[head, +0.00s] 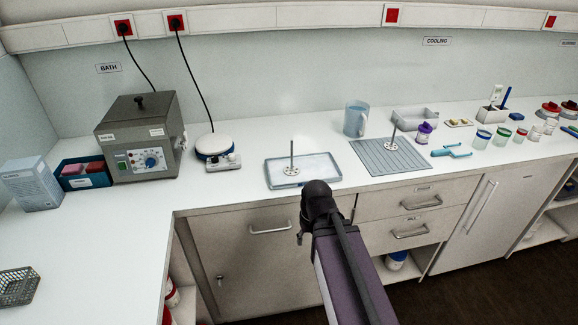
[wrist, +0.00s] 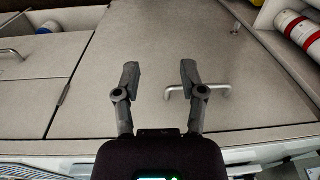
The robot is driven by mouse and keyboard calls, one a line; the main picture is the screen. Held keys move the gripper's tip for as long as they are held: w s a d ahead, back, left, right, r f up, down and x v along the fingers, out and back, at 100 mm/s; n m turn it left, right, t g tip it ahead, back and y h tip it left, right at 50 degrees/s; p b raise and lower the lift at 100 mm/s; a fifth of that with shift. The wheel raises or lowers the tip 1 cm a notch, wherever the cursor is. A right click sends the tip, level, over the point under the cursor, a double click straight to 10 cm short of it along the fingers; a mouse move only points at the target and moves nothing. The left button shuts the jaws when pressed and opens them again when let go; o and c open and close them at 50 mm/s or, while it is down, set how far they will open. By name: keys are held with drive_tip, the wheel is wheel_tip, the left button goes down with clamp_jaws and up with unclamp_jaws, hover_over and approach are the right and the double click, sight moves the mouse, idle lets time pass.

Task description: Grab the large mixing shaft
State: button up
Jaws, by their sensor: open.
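Two upright metal mixing shafts with round flat feet show in the head view. One shaft (head: 292,158) stands on a pale shallow tray (head: 271,181) in the middle of the counter. The other shaft (head: 393,134) stands on a grey ribbed mat (head: 370,163) to the right. The one on the tray looks somewhat taller, but it is also nearer; I cannot surely tell which is large. My gripper (wrist: 160,72) is open and empty in the wrist view, facing the cabinet front. Neither shaft shows in the wrist view.
A white round-topped device (head: 214,147) and a grey bath unit (head: 140,140) are left of the tray. A cabinet handle (wrist: 198,91) shows beyond my fingers. The left counter (head: 95,245) is mostly clear.

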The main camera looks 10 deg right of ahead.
drive_tip(key=w+r+n+t+y+p, duration=0.3)
drive_tip(key=w+r+t+y+p, duration=0.15)
drive_tip(key=w+r, duration=0.45)
drive_tip(key=n+t+y+p, duration=0.1)
drive_tip(key=n+t+p, duration=0.1)
drive_tip(key=t+p, duration=0.4)
approach(292, 142)
drive_tip(key=s+d+t+b, duration=0.1)
drive_tip(key=s+d, duration=0.1)
drive_tip(key=s, duration=0.1)
drive_tip(key=shift+a+r, duration=0.2)
drive_tip(key=shift+r, duration=0.05)
drive_tip(key=shift+b+x, duration=1.9)
drive_tip(key=shift+x, duration=2.4)
drive_tip(key=shift+a, duration=0.1)
